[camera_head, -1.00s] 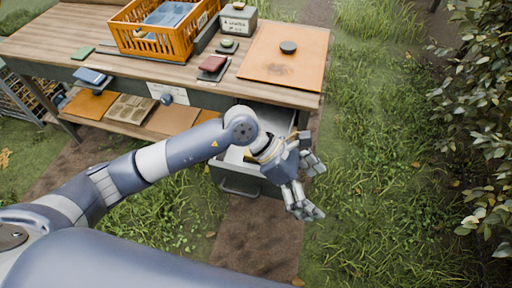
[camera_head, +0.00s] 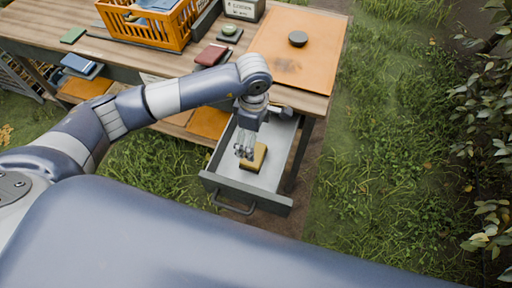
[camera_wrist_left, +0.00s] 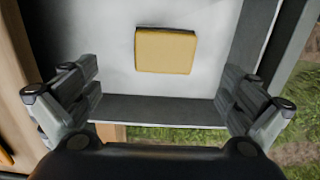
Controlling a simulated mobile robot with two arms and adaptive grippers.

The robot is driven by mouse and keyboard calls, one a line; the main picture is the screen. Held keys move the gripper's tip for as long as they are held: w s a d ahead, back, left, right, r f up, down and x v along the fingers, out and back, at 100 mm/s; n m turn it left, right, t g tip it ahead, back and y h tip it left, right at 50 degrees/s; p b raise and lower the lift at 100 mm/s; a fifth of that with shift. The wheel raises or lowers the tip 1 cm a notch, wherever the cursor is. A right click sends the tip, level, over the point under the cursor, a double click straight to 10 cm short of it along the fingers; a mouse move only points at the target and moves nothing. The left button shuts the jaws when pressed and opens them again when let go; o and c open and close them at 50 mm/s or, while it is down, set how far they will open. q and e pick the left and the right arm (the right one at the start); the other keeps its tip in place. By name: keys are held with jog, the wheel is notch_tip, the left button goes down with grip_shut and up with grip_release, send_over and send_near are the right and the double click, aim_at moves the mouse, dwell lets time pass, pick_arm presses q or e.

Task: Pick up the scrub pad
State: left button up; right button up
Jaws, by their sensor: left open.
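The scrub pad looks like a small yellow block (camera_head: 255,155) lying on the light floor of the open drawer (camera_head: 247,193). In the left wrist view the pad (camera_wrist_left: 166,52) lies flat, apart from the drawer walls, beyond and between my fingers. My left gripper (camera_head: 246,150) points down over the drawer, beside and above the pad, and partly covers it in the head view. In the left wrist view its fingers (camera_wrist_left: 160,98) are wide apart with nothing between them. My right gripper is not in view.
The drawer hangs out from under the wooden workbench (camera_head: 312,103). On the bench are an orange crate (camera_head: 178,30), an orange board (camera_head: 290,70) with a dark round object (camera_head: 298,39), and a red block (camera_head: 212,54). Grass lies to the right.

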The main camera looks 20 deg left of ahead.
pick_arm(q)
jog(key=f, duration=0.3)
jog(key=shift+s+f, duration=0.15)
jog(key=shift+s, duration=0.2)
jog(key=shift+f, duration=0.25)
notch_tip(320, 180, down, 5)
jog(key=shift+p, duration=0.75)
jog(key=shift+f, duration=0.1)
jog(key=shift+c, duration=0.8)
jog(key=c, duration=1)
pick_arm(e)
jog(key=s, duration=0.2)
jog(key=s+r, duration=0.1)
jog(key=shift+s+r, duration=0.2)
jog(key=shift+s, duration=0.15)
